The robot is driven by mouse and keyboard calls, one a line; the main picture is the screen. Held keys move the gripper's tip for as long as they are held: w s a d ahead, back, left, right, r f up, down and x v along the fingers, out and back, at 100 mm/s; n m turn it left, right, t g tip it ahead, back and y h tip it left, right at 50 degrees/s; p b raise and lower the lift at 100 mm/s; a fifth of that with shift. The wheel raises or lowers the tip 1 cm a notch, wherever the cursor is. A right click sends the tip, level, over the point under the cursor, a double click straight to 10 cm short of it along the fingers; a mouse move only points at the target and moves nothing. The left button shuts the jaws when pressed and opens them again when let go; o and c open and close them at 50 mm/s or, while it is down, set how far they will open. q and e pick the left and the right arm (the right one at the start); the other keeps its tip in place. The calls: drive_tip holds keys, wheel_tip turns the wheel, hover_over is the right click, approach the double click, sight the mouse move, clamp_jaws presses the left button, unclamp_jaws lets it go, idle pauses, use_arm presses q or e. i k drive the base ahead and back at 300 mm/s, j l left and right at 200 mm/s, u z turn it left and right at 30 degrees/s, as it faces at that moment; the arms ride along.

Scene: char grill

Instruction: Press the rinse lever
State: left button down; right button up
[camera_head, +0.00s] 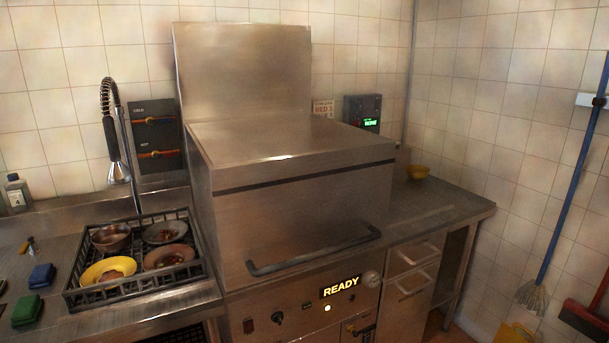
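A pre-rinse sprayer (112,140) with a coiled spring hose hangs at the left, in front of the tiled wall. Its spray head (118,173) points down above the back of a black dish rack (70,292). A thin metal bar runs down beside the sprayer; I cannot tell whether it is the rinse lever. A dark wall panel (155,137) marked COLD and HOT, with a handle at each mark, is just right of the sprayer. Neither of my grippers is in view.
The rack holds a yellow plate (108,271), other dishes and a bowl (111,238). A steel dishwasher (295,215) with a front bar handle shows READY. Blue (42,275) and green (26,310) pads lie left of the rack. The right counter (440,205) is mostly clear.

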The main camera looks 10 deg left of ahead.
sight(25, 246)
drive_tip(key=j+u, duration=0.15)
drive_tip(key=u, duration=0.3)
drive_tip(key=j+u, duration=0.15)
drive_tip(key=u, duration=0.25)
drive_tip(key=j+u, duration=0.15)
drive_tip(key=u, duration=0.3)
drive_tip(key=j+u, duration=0.2)
drive_tip(key=u, duration=0.2)
drive_tip(key=i+j, duration=0.25)
drive_tip(key=i, duration=0.15)
drive_tip(key=i+j, duration=0.25)
drive_tip(key=i, duration=0.15)
drive_tip(key=i+j, duration=0.25)
drive_tip(key=i, duration=0.15)
drive_tip(key=z, duration=1.55)
